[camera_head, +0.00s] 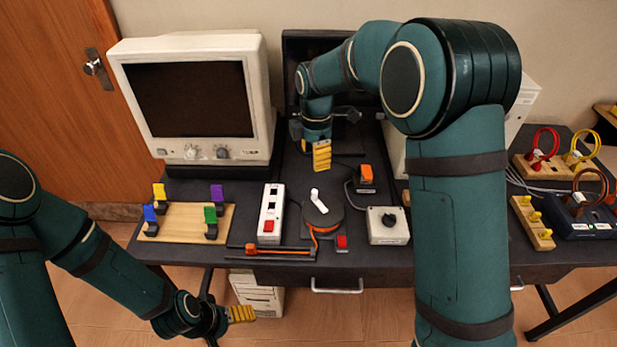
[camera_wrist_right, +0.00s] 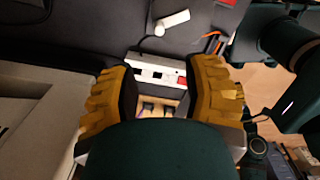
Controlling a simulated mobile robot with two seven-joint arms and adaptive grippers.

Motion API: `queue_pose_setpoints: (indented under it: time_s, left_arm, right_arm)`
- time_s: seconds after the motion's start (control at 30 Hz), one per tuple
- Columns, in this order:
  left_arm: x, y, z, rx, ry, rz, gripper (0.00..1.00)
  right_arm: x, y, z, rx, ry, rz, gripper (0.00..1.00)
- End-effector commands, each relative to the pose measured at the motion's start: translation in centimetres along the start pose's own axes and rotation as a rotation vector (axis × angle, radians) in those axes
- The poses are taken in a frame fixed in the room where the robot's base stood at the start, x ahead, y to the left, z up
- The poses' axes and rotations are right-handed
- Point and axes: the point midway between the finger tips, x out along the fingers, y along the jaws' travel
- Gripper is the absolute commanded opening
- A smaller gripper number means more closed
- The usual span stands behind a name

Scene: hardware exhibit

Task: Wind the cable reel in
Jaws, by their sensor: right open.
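The cable reel (camera_head: 332,226) is a dark disc lying on the desk, with a white crank handle (camera_head: 318,201) on top and orange cable (camera_head: 313,236) leading off its front left. In the right wrist view the white handle (camera_wrist_right: 172,22) lies beyond the fingers, and orange cable (camera_wrist_right: 213,42) shows at upper right. My right gripper (camera_head: 321,160) hangs behind the reel, above the back of the desk. Its yellow fingers (camera_wrist_right: 160,78) are apart with nothing between them. My left gripper (camera_head: 240,314) is low in front of the desk; its finger gap is not visible.
A red button (camera_head: 342,242) is in front, and an orange rocker switch (camera_head: 366,174) behind. A monitor (camera_head: 190,98) and a peg board (camera_head: 186,224) are at left.

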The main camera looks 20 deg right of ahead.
Motion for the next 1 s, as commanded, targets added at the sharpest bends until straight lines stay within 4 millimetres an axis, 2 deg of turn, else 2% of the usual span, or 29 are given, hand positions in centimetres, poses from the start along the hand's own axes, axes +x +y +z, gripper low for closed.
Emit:
queue_pose_setpoints:
  time_s: [0.13, 0.23, 0.7, 0.83, 1.0]
  left_arm:
    - [0.1, -0.1, 0.1, 0.000, -0.001, 0.000, 0.83]
    - [0.3, -0.1, 0.1, 0.000, -0.001, 0.000, 0.83]
    - [2.1, -0.8, -0.1, 0.001, 0.007, -0.001, 0.83]
    - [2.5, -0.9, -0.2, 0.002, 0.009, -0.001, 0.83]
    - [2.7, -1.0, -0.2, 0.002, 0.011, -0.001, 0.83]
  right_arm:
    - [0.5, 0.0, 0.0, -0.002, -0.001, -0.002, 0.48]
    - [1.6, -0.1, 0.0, -0.001, -0.001, -0.004, 0.48]
    - [10.5, -0.1, 0.1, 0.000, -0.002, -0.005, 0.48]
    - [12.3, -0.1, 0.0, 0.000, -0.001, -0.004, 0.48]
    - [13.6, -0.1, 0.1, 0.001, 0.000, -0.002, 0.48]
